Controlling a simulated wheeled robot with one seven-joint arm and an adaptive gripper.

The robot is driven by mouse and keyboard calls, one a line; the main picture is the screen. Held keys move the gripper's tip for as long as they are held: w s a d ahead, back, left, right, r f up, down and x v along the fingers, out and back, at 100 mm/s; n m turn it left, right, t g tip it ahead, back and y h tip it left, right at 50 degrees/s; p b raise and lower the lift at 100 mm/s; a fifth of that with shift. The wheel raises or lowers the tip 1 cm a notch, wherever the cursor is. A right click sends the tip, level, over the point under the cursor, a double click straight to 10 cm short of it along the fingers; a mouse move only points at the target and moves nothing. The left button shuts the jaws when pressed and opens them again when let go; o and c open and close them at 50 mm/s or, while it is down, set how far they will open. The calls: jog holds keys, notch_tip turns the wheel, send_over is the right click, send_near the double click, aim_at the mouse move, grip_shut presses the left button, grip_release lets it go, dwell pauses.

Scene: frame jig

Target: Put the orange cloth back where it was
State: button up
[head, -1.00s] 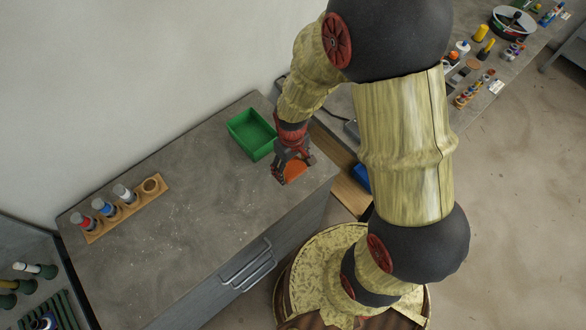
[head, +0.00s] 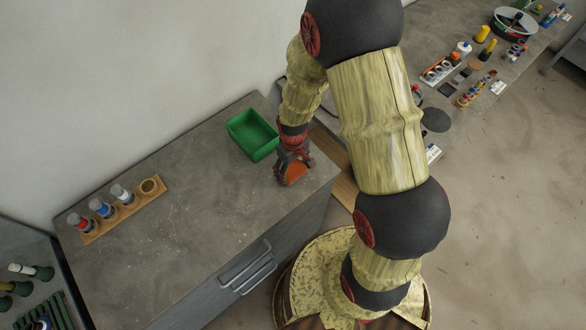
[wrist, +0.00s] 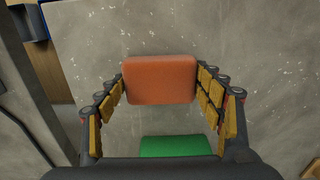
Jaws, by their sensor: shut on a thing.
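The orange cloth (wrist: 160,80) is a folded rounded pad between the two fingers of my gripper (wrist: 160,84) in the wrist view. My gripper is shut on it, with a fingertip at each short side. In the head view the gripper (head: 292,172) is over the right end of the grey worktop (head: 200,200), with the orange cloth (head: 296,173) showing between its fingers. I cannot tell whether the cloth touches the worktop or hangs just above it.
A green open bin (head: 252,135) stands close behind the gripper; it also shows in the wrist view (wrist: 175,146). A wooden rack (head: 125,208) with several bottles and one empty hole stands at the left. The worktop's middle is clear.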

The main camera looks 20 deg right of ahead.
jog(key=o, duration=1.2)
jog(key=shift+f, duration=0.1)
notch_tip(320, 180, up, 13)
jog(key=p, duration=0.2)
notch_tip(320, 180, up, 16)
jog(key=m+t, duration=0.2)
jog(key=t, duration=0.1)
send_over(293, 169)
jog(key=s, duration=0.4)
jog(key=s+r+t, duration=0.1)
jog(key=s+r, duration=0.2)
jog(key=s+r+m, duration=0.1)
jog(key=s+r, duration=0.2)
jog(key=r, duration=0.1)
jog(key=s+r+t, duration=0.1)
jog(key=s+r, duration=0.3)
jog(key=shift+s+m+t, duration=0.1)
jog(key=shift+m+t, duration=0.2)
notch_tip(293, 169, down, 6)
jog(key=b, duration=0.5)
jog(key=shift+b, duration=0.35)
jog(key=shift+r, duration=0.15)
jog(key=shift+c, duration=0.3)
